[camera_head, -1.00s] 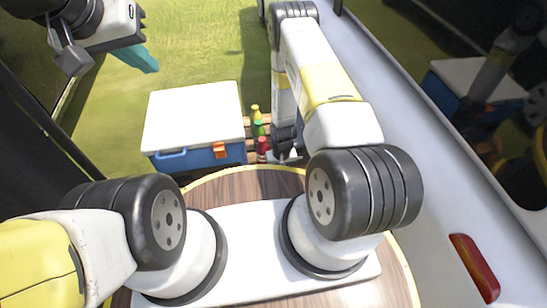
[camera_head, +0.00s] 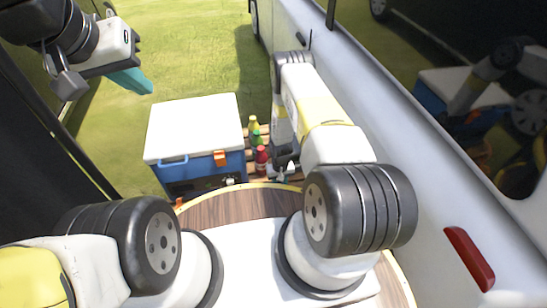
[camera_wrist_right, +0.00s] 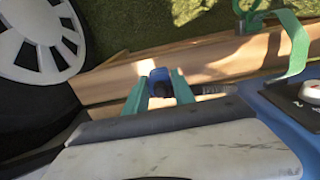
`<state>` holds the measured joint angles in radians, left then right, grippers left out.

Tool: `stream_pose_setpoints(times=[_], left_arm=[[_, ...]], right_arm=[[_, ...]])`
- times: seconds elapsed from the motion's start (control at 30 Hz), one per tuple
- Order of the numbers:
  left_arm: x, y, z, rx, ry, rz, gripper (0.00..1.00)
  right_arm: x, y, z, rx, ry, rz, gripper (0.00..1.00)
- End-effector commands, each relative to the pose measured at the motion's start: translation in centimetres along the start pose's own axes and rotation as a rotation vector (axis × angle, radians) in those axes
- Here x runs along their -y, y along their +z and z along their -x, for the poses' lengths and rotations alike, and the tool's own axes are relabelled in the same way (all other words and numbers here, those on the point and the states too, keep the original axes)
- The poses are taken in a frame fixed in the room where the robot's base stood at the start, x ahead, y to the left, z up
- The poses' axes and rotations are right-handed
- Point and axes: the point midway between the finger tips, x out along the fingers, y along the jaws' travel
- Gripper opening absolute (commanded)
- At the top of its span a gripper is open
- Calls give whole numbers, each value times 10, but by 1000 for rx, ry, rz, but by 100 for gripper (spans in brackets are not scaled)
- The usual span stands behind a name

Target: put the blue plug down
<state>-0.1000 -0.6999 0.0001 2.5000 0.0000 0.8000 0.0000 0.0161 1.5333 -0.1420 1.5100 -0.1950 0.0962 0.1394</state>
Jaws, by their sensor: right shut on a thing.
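The blue plug (camera_wrist_right: 160,75) shows in the right wrist view, small and dark blue, between the teal fingers of my right gripper (camera_wrist_right: 159,90). The gripper is shut on it, above or at the wooden slats (camera_wrist_right: 210,60); I cannot tell whether the plug touches them. In the head view my right gripper is mostly hidden behind my arm, beside the bottles. My left gripper (camera_head: 132,81), with teal fingers, hangs at the upper left over grass, away from the plug. Its fingers overlap in this view, so its opening cannot be judged.
A blue cooler with a white lid (camera_head: 194,127) stands left of several bottles (camera_head: 258,140) on the slats. A white vehicle (camera_head: 400,130) runs along the right. A wheel (camera_wrist_right: 40,40) and a blue box (camera_wrist_right: 290,105) flank the right gripper. Open grass (camera_head: 205,55) lies beyond.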

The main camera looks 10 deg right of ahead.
Motion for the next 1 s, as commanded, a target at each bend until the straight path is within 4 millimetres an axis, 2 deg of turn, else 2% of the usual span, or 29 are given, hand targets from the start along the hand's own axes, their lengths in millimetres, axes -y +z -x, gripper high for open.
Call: stream_pose_setpoints(times=[0.27, 0.4, 0.5, 1.0], left_arm=[[0, 0, 0, 0, 0, 0, 0], [0, 0, 0, 0, 0, 0, 0], [0, 0, 0, 0, 0, 0, 0], [0, 0, 0, 0, 0, 0, 0]], right_arm=[[-8, -28, -3, -2, -1, -2, 0], [-7, -25, -28, 3, -1, 1, 0], [-7, -25, -36, 2, 0, 0, 0], [-7, -25, -44, 2, -1, 0, 0]])
